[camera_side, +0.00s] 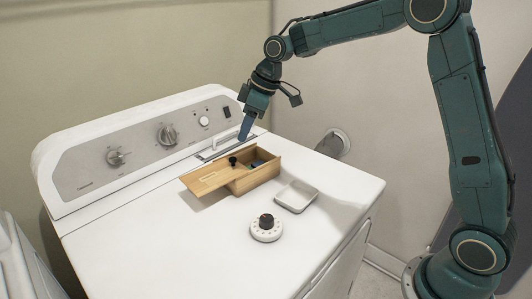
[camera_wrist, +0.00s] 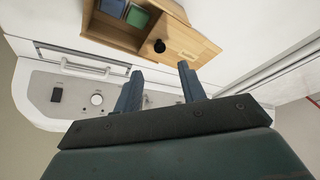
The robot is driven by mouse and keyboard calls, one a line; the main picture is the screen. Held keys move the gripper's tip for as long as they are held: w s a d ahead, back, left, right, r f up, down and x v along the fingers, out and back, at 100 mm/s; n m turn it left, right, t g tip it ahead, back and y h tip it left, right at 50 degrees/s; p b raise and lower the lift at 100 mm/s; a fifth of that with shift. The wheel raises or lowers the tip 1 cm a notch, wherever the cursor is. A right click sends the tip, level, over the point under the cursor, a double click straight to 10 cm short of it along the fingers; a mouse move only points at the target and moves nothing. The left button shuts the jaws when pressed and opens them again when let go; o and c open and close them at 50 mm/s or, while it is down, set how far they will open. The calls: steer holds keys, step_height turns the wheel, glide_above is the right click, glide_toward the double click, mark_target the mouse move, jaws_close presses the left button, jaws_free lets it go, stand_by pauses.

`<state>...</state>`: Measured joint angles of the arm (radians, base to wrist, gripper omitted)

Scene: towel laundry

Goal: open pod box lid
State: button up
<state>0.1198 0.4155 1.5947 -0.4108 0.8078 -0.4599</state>
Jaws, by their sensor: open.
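The wooden pod box (camera_side: 258,181) stands on top of the white washer. Its flat lid (camera_side: 207,179) is slid toward the left and sticks out past the box's left end. The right part of the box is uncovered. A black knob (camera_side: 233,160) stands on the lid; it also shows in the wrist view (camera_wrist: 159,46). Inside the opening are a blue pod (camera_wrist: 111,7) and a green pod (camera_wrist: 137,16). My gripper (camera_side: 244,132) is open and empty, above the washer's rear, behind the box and apart from the knob. Its two fingers (camera_wrist: 158,80) point toward the lid side in the wrist view.
A small grey-white tray (camera_side: 296,196) lies right of the box. A white round dial with a dark knob (camera_side: 266,229) stands in front. The washer's control panel (camera_side: 140,145) rises along the back. The front left of the washer top is clear.

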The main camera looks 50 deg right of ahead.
steer(key=v, duration=0.5)
steer(key=shift+s+d+r, duration=0.1)
steer(key=shift+s+r, duration=0.05)
steer(key=shift+r, duration=0.15)
steer(key=s+a+r+m+t+h, duration=0.1)
steer(key=s+r+m, duration=0.1)
steer(key=s, duration=0.6)
steer(key=s+r+m, duration=0.2)
steer(key=s+r, duration=0.1)
steer(key=s, duration=0.6)
steer(key=s+f+m+h, duration=0.1)
steer(key=s+f+m, duration=0.1)
steer(key=s, duration=0.6)
steer(key=s+d+f+m+t, duration=0.1)
steer(key=s+f, duration=0.2)
steer(key=s, duration=0.5)
steer(key=shift+d+m+h, duration=0.15)
steer(key=shift+m+h, duration=0.25)
steer(key=shift+o, duration=0.5)
steer(key=shift+f, duration=0.1)
